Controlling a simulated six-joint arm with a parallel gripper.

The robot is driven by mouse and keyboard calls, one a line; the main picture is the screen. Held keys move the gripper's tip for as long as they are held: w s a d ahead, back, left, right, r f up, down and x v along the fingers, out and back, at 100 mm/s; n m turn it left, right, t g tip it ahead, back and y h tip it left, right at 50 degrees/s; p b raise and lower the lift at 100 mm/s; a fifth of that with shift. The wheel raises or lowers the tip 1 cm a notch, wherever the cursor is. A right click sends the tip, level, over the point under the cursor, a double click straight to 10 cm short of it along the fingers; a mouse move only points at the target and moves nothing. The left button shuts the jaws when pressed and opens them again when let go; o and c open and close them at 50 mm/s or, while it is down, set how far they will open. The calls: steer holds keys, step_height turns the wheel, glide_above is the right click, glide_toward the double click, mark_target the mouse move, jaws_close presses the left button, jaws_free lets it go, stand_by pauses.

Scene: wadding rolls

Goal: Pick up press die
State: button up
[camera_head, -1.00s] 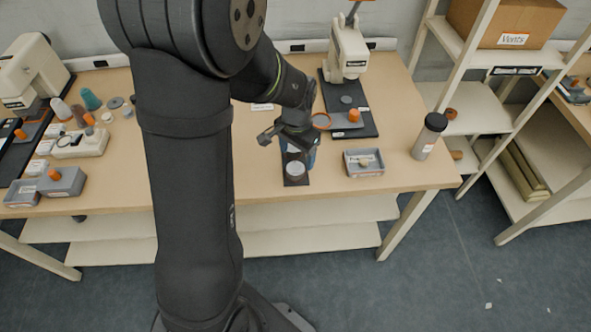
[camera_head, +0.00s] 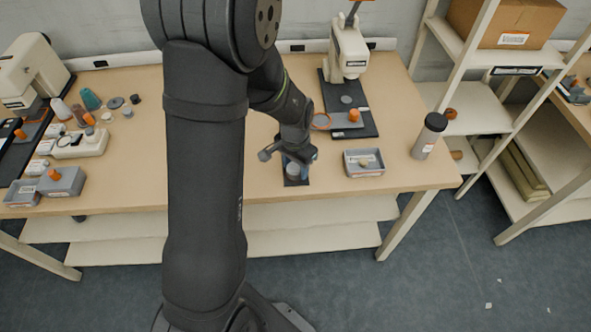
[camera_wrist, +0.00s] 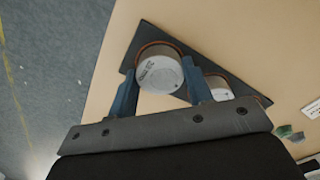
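Two round silver pieces with copper-coloured rims, which look like press dies, stand on a dark mat (camera_wrist: 137,42) in the wrist view. The nearer die (camera_wrist: 159,72) bears printed text and shows between my fingers. The other die (camera_wrist: 219,88) is to its right, partly hidden by my right finger. My gripper (camera_wrist: 160,66) has its two blue fingers spread, one on each side of the text-marked die. I cannot tell whether they touch it. In the head view my gripper (camera_head: 293,160) is low over the mat (camera_head: 297,183) and hides much of it.
A grey tray (camera_head: 363,171) stands close to the right of my gripper. A press (camera_head: 348,50) on a dark base is behind it, with an orange ring (camera_head: 321,122) near. A dark-capped bottle (camera_head: 428,136) stands farther right.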

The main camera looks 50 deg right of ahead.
mark_target(296, 168)
steer(key=shift+r, duration=0.15)
steer(key=shift+c, duration=0.5)
step_height(296, 168, up, 4)
steer(key=shift+d+f, duration=0.1)
steer(key=shift+f, duration=0.1)
steer(key=s+a+r, duration=0.1)
steer(key=s+r, duration=0.6)
steer(key=s, duration=0.4)
steer(key=w+d+f, duration=0.1)
steer(key=w+d, duration=1.6)
steer(key=d, duration=0.3)
steer(key=shift+s+f, duration=0.15)
steer(key=shift+f, duration=2.35)
steer(key=shift+f, duration=0.2)
steer(key=shift+f, duration=0.3)
steer(key=shift+f, duration=0.4)
